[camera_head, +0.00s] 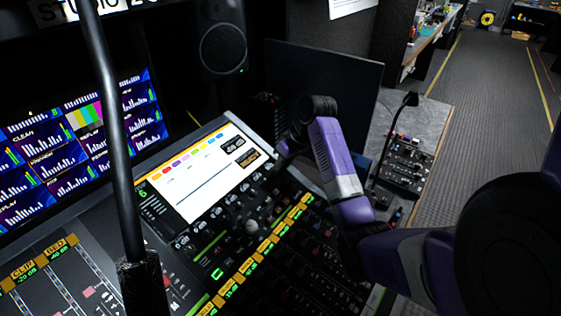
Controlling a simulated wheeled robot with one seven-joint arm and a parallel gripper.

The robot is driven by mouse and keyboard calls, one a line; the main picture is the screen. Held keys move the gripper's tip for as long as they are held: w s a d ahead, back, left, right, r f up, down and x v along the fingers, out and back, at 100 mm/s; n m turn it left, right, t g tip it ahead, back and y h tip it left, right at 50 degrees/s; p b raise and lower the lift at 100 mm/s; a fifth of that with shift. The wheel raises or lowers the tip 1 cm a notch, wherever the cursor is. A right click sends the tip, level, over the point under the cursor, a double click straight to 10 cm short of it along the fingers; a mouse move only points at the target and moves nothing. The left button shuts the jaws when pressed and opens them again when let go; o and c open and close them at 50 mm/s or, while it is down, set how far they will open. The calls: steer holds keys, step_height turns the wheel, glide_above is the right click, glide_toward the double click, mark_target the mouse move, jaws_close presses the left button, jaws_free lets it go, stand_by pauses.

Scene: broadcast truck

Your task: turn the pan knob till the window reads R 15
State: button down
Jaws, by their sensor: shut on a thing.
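My gripper (283,157) is at the end of my purple and grey arm, over the console (205,240) just right of its bright screen (200,170). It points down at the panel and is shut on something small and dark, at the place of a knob. The pan knob itself cannot be made out behind the dark fingers. A small amber window (249,159) lies at the right end of the screen, just left of my gripper. Its characters are too small to read. A round grey knob (252,227) stands lower on the panel, apart from my gripper.
A dark gooseneck stem (112,110) rises in the left foreground. Meter screens (75,140) and a speaker (222,45) stand behind the console. A dark monitor (325,85) stands behind my arm. A small control unit with a gooseneck (405,160) sits on the right-hand desk.

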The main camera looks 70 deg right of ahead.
steer(key=m+p, duration=0.3)
steer(key=p, duration=0.1)
steer(key=m+p, duration=0.2)
steer(key=shift+a+r+m, duration=0.15)
steer(key=shift+r+m, duration=0.1)
steer(key=shift+m, duration=0.05)
steer(key=shift+f+m+t+h+p, duration=0.15)
steer(key=shift+m+p, duration=0.4)
steer(key=shift+m, duration=0.4)
steer(key=shift+f+m+t+h+p, duration=0.15)
steer(key=shift+m+p, duration=0.35)
steer(key=shift+m, duration=0.45)
steer(key=c, duration=1.3)
jaws_free()
steer(key=shift+b+v, duration=0.6)
steer(key=shift+v, duration=3.4)
